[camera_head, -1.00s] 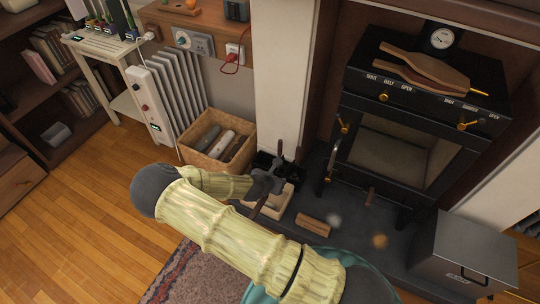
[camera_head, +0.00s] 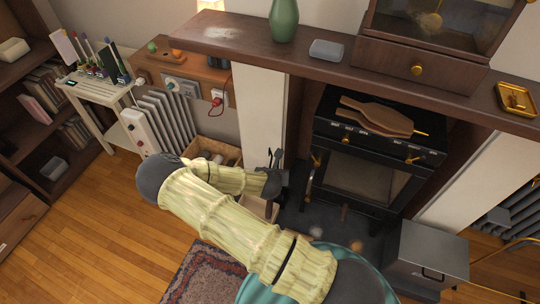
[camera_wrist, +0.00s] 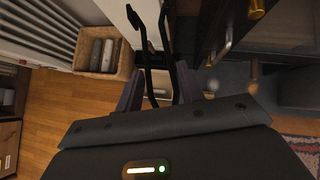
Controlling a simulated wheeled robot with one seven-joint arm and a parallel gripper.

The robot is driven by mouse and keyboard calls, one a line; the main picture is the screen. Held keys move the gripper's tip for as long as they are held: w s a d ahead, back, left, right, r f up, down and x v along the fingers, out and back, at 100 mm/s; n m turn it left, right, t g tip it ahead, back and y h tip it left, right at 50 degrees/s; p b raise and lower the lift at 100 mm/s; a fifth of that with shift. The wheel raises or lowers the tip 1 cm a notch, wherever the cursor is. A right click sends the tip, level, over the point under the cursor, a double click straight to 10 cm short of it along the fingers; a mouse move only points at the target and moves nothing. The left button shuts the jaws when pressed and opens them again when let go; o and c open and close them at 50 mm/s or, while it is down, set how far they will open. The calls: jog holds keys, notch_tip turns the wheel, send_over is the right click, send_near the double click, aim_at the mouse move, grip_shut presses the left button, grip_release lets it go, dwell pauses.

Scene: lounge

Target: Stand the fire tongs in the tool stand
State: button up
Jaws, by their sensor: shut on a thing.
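My gripper (camera_wrist: 157,95) is shut on the black fire tongs (camera_wrist: 147,62), whose two dark arms run up the wrist view from between the fingers. In the head view the tongs (camera_head: 278,158) show as thin dark upright pieces just above my gripper (camera_head: 272,182), beside the white pillar's foot. My arm hides much of this area. I cannot clearly make out the tool stand; a dark shape beside my gripper may be part of it. I cannot tell whether the tongs touch it.
A wicker basket (camera_head: 228,154) with logs stands left of my gripper, beside a white radiator (camera_head: 168,122). A pale open box (camera_head: 262,208) lies below my gripper. The black stove (camera_head: 370,150) and a grey metal box (camera_head: 427,258) are to the right. A mantel shelf (camera_head: 330,68) juts out above.

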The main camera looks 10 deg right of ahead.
jog(key=s+d+r+n+y+p, duration=0.1)
jog(key=s+r+p, duration=0.1)
jog(key=r+p, duration=0.9)
jog(key=s+r+n+y+p, duration=0.1)
jog(key=s+r+n+p, duration=0.1)
jog(key=r+p, duration=1)
notch_tip(320, 180, up, 2)
jog(key=shift+d+r+n+y, duration=0.2)
jog(key=shift+d+n+y, duration=0.1)
jog(key=shift+d+y, duration=0.1)
jog(key=shift+w+a, duration=0.1)
jog(key=shift+w, duration=0.05)
